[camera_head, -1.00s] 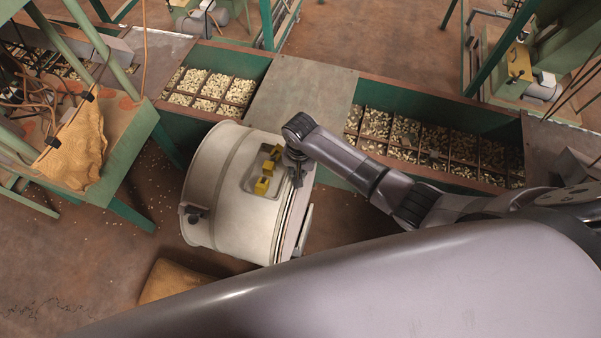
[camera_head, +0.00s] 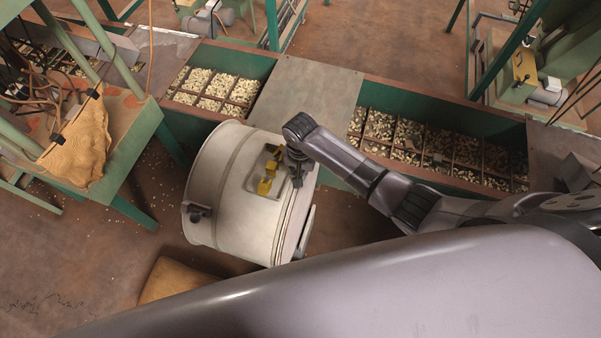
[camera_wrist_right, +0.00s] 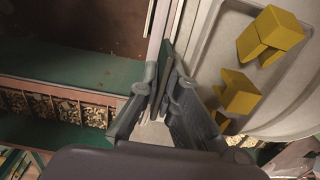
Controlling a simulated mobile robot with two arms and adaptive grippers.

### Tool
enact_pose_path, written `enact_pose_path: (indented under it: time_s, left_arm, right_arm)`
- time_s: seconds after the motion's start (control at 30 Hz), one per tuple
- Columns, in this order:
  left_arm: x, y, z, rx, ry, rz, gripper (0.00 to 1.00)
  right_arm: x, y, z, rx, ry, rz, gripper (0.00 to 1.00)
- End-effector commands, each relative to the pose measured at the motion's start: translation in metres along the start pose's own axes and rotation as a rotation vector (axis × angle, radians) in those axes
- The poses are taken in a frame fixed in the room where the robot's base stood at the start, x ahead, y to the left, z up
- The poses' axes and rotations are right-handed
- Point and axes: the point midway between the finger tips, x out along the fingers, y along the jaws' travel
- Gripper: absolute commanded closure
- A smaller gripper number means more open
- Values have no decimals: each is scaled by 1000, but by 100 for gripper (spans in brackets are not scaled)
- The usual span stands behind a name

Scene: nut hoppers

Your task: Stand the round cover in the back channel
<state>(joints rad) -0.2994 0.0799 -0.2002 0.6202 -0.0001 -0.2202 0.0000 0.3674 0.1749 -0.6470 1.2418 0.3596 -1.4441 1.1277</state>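A large cream drum (camera_head: 228,190) lies on its side in the middle of the head view. The round cover (camera_head: 294,225) shows nearly edge-on at the drum's right end, upright and slightly tilted; I cannot tell whether it sits in a channel. My right gripper (camera_head: 296,178) is at the upper edge of this end. In the right wrist view its fingertips (camera_wrist_right: 162,82) are close together, with the cover's thin pale edge (camera_wrist_right: 158,28) running between them. The fingers hide the contact. The back channel cannot be made out. My left gripper is not in view.
A recess on the drum's top holds yellow blocks (camera_head: 265,187), close beside my right gripper. Green hoppers (camera_head: 440,105) with nut-filled compartments stand behind. A green table (camera_head: 130,125) with a tan cloth is at left. A brown sack (camera_head: 175,281) lies on the floor.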

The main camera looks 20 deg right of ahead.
Motion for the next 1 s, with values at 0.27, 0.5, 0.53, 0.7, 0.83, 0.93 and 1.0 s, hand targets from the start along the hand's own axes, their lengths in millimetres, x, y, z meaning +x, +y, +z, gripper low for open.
enact_pose_path:
  time_s: [0.27,0.5,0.53,0.7,0.83,0.93,1.0]
  left_arm:
    - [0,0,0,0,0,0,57]
    - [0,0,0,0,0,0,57]
    - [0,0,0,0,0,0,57]
    - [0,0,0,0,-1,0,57]
    - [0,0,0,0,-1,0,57]
    - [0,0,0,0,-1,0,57]
    - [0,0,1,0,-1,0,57]
  right_arm:
    - [-3,-6,0,-1,1,-16,100]
    - [-2,-5,0,-1,1,-13,81]
    - [-2,-4,0,-1,1,-12,79]
    - [-1,-3,0,-1,0,-8,72]
    - [-1,-2,0,0,0,-6,72]
    - [0,-2,0,0,0,-5,72]
    - [1,0,1,0,-1,-2,72]
